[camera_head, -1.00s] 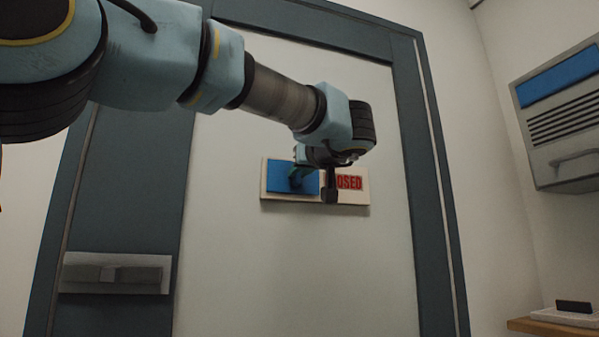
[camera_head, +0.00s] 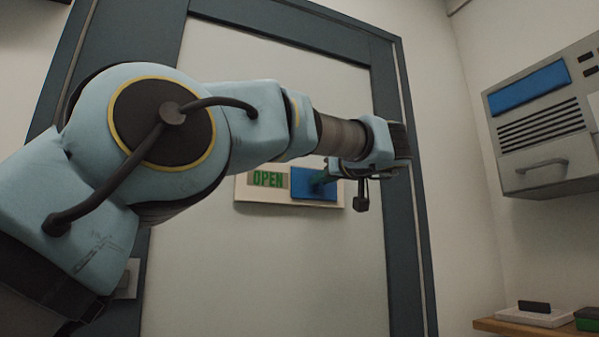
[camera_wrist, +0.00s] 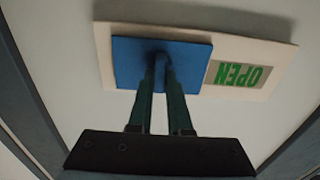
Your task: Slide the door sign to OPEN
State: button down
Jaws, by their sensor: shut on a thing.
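The door sign (camera_head: 242,192) is a pale board on the door. Its blue sliding panel (camera_head: 312,188) covers the right part in the head view, and green "OPEN" lettering (camera_head: 268,179) shows at the left. The wrist view shows the sign turned over, with the blue panel (camera_wrist: 196,75) at left and "OPEN" (camera_wrist: 238,75) uncovered at right. My gripper (camera_head: 326,180) is at the panel, its two fingers (camera_wrist: 160,66) shut on the knob of the panel. The knob is mostly hidden between the fingertips.
The pale door (camera_head: 270,270) has a dark blue-grey frame (camera_head: 402,220). A grey wall unit (camera_head: 545,125) with a blue screen hangs at right. Below it a wooden shelf (camera_head: 500,327) holds a white item and a green box (camera_head: 588,318).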

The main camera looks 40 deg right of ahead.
jog(key=shift+s+d+r, duration=0.1)
jog(key=shift+s+d, duration=0.25)
jog(key=shift+d, duration=0.4)
jog(key=c, duration=0.8)
grip_release()
jog(key=shift+c, duration=0.2)
jog(key=b+v, duration=0.3)
jog(key=v, duration=0.7)
jog(key=shift+s+a+b, duration=0.15)
jog(key=shift+s+b, duration=0.2)
jog(key=shift+s, duration=0.05)
